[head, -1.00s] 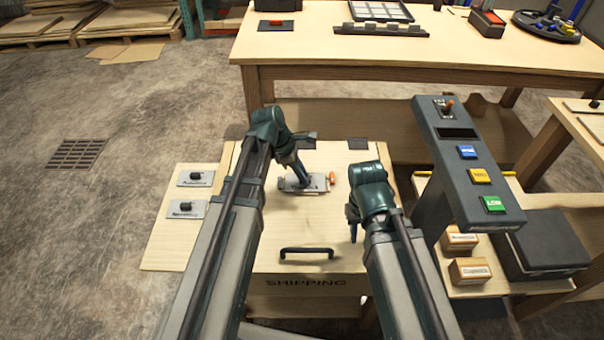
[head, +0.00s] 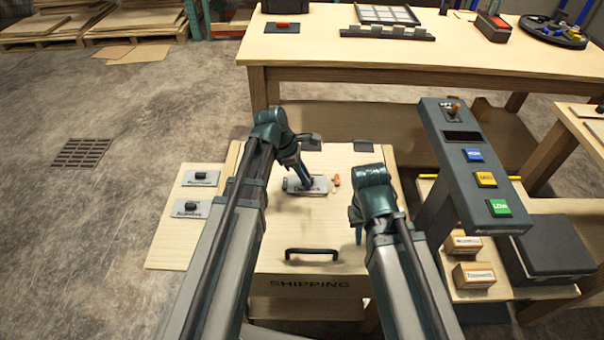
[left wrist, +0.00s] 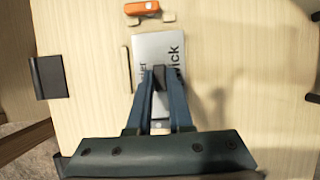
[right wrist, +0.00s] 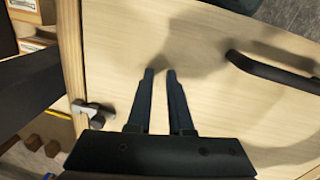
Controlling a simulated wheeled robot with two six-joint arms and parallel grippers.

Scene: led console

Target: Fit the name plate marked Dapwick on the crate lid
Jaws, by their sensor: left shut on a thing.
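My left gripper (head: 301,178) is shut on the black knob of a grey name plate (head: 318,189). In the left wrist view the plate (left wrist: 158,48) shows the letters "wick"; the fingers (left wrist: 160,76) hide the rest. The plate is over the middle of the pale wooden crate lid (head: 270,225); I cannot tell whether it touches. An orange piece (head: 337,181) sits on the lid just right of the plate, beside small tan pieces. A thin tan strip (left wrist: 127,70) lies along one plate edge. My right gripper (right wrist: 160,72) is empty, with a narrow gap between its fingertips, above the lid.
Two other knobbed plates (head: 202,178) lie on a board left of the crate. The lid has a black handle (head: 312,252) at its front and dark hinges (head: 364,146) at its back. A grey console (head: 460,170) with coloured buttons stands right. Small boxes (head: 474,275) sit below it.

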